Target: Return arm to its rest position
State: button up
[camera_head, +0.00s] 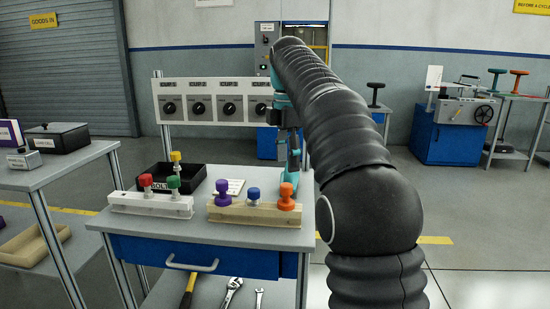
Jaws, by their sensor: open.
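My arm (340,125), in a black ribbed sleeve, reaches from the bottom right up to the top centre, where its far end bends over. Teal and grey upright parts (290,165) show just left of the arm, above the right end of the workbench. Nothing is visibly held.
The workbench (205,230) carries a white block (150,206) and a wooden block (255,214) with coloured knobs, plus a black bin (205,178). A dial panel (215,100) stands behind. A side table (60,170) is at left, a blue machine (450,140) at right. Floor at lower right is clear.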

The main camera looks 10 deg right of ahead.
jog(key=shift+s+r+m, duration=0.1)
jog(key=shift+s+m, duration=0.2)
jog(key=shift+s, duration=0.2)
jog(key=s+f+m+t, duration=0.35)
jog(key=s+m, duration=0.55)
jog(key=s, duration=0.5)
jog(key=s+f+m+t, duration=0.2)
jog(key=s+f+m, duration=0.8)
jog(key=s+f, duration=0.5)
jog(key=shift+s+f, duration=0.25)
jog(key=shift+f, duration=0.6)
jog(key=shift+a, duration=0.1)
